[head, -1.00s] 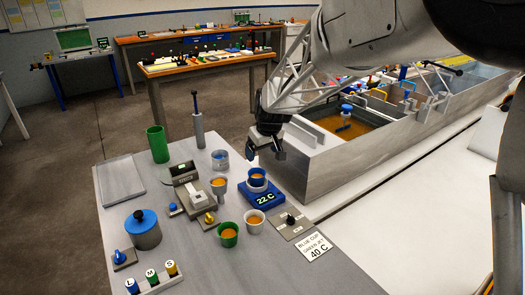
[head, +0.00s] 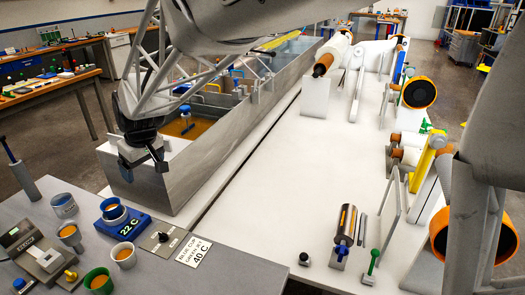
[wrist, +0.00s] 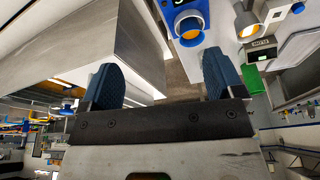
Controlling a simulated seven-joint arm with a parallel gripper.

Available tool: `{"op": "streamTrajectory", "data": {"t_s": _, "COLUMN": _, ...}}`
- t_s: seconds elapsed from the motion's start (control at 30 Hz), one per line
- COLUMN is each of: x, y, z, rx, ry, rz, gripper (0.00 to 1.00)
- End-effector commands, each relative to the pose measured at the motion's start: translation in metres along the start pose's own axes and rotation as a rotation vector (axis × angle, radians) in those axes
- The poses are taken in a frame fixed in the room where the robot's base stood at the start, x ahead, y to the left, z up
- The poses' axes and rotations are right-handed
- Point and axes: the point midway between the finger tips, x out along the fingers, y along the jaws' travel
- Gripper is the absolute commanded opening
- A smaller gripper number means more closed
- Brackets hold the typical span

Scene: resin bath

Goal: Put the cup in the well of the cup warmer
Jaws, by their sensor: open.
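A blue cup (head: 113,211) with amber liquid stands upright in the top of the blue cup warmer (head: 133,224), whose display reads 22 C. Whether it is fully seated in the well cannot be told. The blue cup (wrist: 190,32) shows beyond the fingers at the top.
A card (head: 194,251) reads blue cup, green jet, 40 C. The metal bath wall (head: 190,176) is close to my gripper. The white table (head: 270,180) has free room.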

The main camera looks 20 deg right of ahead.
Motion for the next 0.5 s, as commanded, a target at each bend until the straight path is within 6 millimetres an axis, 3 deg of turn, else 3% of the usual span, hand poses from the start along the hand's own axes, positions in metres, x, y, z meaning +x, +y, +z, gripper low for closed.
{"op": "streamTrajectory", "data": {"t_s": 0.03, "x": -0.014, "y": 0.007, "z": 0.018, "rx": 0.029, "ry": 0.001, "rz": 0.008, "gripper": 0.87}}
{"op": "streamTrajectory", "data": {"t_s": 0.2, "x": -0.048, "y": 0.022, "z": 0.077, "rx": 0.124, "ry": -0.010, "rz": 0.034, "gripper": 0.87}}
{"op": "streamTrajectory", "data": {"t_s": 0.5, "x": -0.093, "y": 0.032, "z": 0.186, "rx": 0.294, "ry": -0.025, "rz": 0.082, "gripper": 0.87}}
